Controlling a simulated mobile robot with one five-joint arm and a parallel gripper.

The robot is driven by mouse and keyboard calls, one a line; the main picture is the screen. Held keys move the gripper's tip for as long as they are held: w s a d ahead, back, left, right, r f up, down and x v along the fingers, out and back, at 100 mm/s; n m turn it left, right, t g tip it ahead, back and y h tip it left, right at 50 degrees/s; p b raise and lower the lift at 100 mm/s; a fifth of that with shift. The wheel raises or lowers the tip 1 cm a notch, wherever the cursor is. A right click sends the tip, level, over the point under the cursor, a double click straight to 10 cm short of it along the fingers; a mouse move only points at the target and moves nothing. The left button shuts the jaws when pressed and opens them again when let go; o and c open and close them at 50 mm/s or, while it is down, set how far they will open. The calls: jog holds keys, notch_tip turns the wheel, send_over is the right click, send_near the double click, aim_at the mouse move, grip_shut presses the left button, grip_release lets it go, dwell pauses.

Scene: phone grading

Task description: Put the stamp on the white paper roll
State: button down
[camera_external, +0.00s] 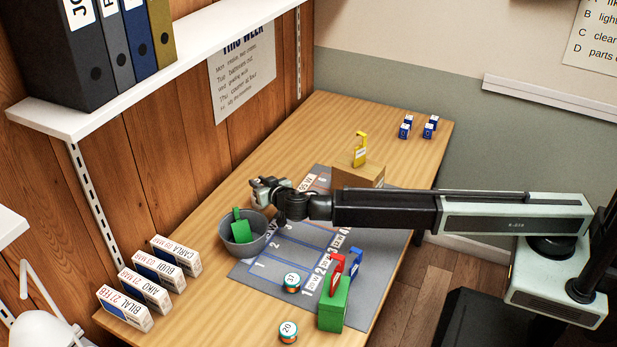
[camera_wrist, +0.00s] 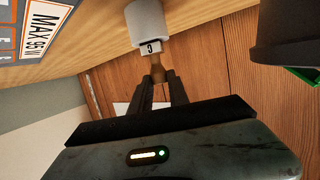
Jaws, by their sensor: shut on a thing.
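In the wrist view my gripper (camera_wrist: 158,82) is shut on the stamp (camera_wrist: 155,67), which has a brown handle and a small pale block marked C. The white paper roll (camera_wrist: 148,23) stands on the table directly beyond the stamp's block. The block's end meets the roll's near end in the picture; I cannot tell whether they touch. In the external view my gripper (camera_external: 262,188) is over the table, just behind the grey bowl; the stamp and roll are not clear there.
The grey bowl (camera_external: 263,242) holding a green tag (camera_external: 240,228) is close by; its dark side (camera_wrist: 290,25) shows in the wrist view. Labelled boxes (camera_external: 150,289) line the left wall.

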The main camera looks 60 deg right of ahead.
jog(key=c, duration=1.3)
grip_release()
jog(key=shift+o, duration=0.2)
jog(key=shift+s+r, duration=0.2)
jog(key=shift+r, duration=0.1)
jog(key=p+v, duration=0.3)
jog(key=v, duration=0.8)
jog(key=shift+s+a+p, duration=0.2)
jog(key=shift+s+p, duration=0.05)
jog(key=shift+p, duration=0.1)
jog(key=shift+r, duration=0.1)
